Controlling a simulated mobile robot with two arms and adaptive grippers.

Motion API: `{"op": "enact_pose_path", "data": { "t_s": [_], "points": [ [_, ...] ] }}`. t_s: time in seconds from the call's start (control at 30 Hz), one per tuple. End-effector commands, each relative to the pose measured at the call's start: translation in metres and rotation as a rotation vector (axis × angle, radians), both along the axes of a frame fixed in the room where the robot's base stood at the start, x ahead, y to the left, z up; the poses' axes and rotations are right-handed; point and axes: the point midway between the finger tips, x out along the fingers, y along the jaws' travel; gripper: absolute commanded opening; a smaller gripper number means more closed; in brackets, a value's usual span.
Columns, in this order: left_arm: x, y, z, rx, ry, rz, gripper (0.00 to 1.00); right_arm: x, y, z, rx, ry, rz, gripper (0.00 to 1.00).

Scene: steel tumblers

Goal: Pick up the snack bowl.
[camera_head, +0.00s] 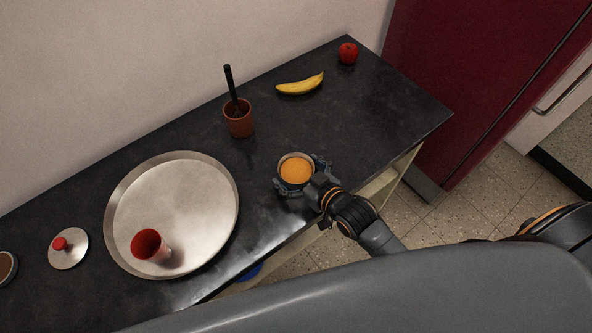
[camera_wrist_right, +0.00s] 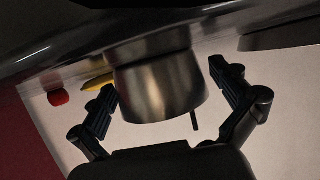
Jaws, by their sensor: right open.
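The snack bowl is a small round steel bowl (camera_head: 296,155) with orange contents, standing upright on the dark counter near its front edge. My right gripper (camera_head: 303,176) is at the bowl, its open fingers on either side of it. In the right wrist view, which looks upside down, the bowl's steel wall (camera_wrist_right: 160,92) lies between the two spread fingers of my gripper (camera_wrist_right: 162,80). A gap shows beside the right finger there; the left finger is very close to the wall, and I cannot tell if it touches. My left gripper is not in view.
A large steel tray (camera_head: 215,195) holds a red-lined tumbler (camera_head: 148,244) left of the bowl. A brown cup (camera_head: 238,122) with a dark stick, a banana (camera_head: 300,84) and an apple (camera_head: 348,53) stand behind. The counter (camera_head: 385,115) is clear to the bowl's right.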

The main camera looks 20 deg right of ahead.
Motion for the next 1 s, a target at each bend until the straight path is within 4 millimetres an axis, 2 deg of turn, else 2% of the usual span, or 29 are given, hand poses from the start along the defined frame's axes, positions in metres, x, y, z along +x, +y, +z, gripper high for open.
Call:
{"op": "enact_pose_path", "data": {
  "t_s": [0.17,0.43,0.77,0.87,1.0],
  "points": [
    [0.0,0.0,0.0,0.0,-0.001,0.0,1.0,0.0,0.0,-0.001,0.0,0.001,0.0,1.0],
    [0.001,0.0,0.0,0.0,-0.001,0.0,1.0,0.0,0.0,-0.001,0.0,0.001,0.0,0.47],
    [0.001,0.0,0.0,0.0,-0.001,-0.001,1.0,0.0,0.0,0.001,0.0,0.0,0.0,0.45],
    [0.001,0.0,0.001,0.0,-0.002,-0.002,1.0,0.0,0.0,0.007,0.001,-0.002,0.0,0.45],
    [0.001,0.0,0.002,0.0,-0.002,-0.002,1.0,0.001,0.0,0.025,0.0,-0.004,0.0,0.45]
  ]
}}
